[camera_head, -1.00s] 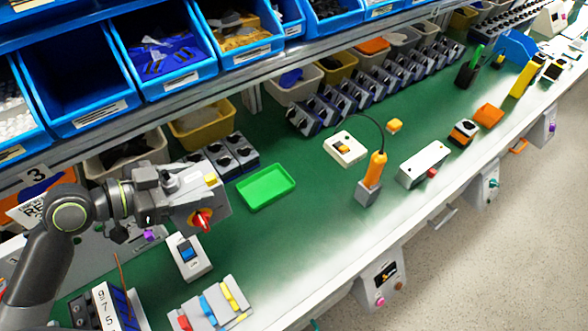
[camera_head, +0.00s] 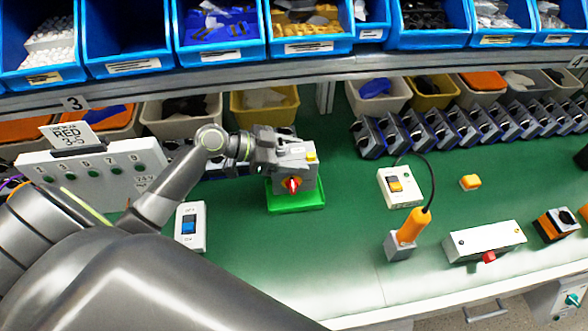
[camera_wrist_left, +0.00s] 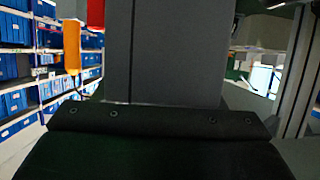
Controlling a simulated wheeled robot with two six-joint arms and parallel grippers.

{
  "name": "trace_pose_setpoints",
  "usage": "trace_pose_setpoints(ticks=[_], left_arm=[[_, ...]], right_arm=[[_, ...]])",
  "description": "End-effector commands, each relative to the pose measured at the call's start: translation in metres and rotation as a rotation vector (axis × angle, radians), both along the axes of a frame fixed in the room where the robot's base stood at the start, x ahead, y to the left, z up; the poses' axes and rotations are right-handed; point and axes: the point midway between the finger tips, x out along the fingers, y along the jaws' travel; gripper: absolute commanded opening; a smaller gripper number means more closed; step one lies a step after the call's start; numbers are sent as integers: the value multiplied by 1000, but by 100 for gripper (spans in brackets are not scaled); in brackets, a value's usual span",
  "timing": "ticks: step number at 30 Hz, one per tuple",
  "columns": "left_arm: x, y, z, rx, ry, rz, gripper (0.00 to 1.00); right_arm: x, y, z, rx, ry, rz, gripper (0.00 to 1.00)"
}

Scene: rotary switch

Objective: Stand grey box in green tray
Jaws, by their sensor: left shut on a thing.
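The grey box (camera_head: 300,178) with a red rotary knob on its front and a yellow piece on top is in the head view, left of centre. My left gripper (camera_head: 280,160) is shut on it from the left side. The green tray (camera_head: 312,207) is right below and around the box's lower end in the picture; I cannot tell whether the box touches its floor. In the left wrist view the grey box (camera_wrist_left: 165,50) fills the middle, close up, with a bit of red at its upper left. My right gripper is not in view.
A blue-switch box (camera_head: 191,222) stands left of the tray. A white box with an orange switch (camera_head: 397,186), an orange-handled tool (camera_head: 413,226) and a white box with a red button (camera_head: 485,242) are to the right. Bins (camera_head: 265,105) line the back. Green table is clear in front.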

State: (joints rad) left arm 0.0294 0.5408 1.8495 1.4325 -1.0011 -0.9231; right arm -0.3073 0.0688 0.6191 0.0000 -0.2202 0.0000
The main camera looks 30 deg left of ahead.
Motion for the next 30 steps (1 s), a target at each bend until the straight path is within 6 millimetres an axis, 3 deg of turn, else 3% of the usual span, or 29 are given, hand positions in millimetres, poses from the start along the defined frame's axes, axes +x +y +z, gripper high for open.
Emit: trace_pose_setpoints(ticks=[7, 12, 18, 19, 23, 30], left_arm=[[1, 0, -27, -4, 1, 2, 13], [-1, 0, -47, 1, 7, 1, 0], [-3, 1, -51, 3, 13, 0, 0], [-3, 1, -52, 4, 15, 1, 67], [-2, 1, -51, 4, 10, 1, 84], [-1, 0, -47, 2, 3, 0, 85]], right_arm=[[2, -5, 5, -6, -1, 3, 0], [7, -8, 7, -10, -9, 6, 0], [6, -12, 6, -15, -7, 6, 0], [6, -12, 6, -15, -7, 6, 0], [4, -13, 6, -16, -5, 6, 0], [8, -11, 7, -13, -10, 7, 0]])
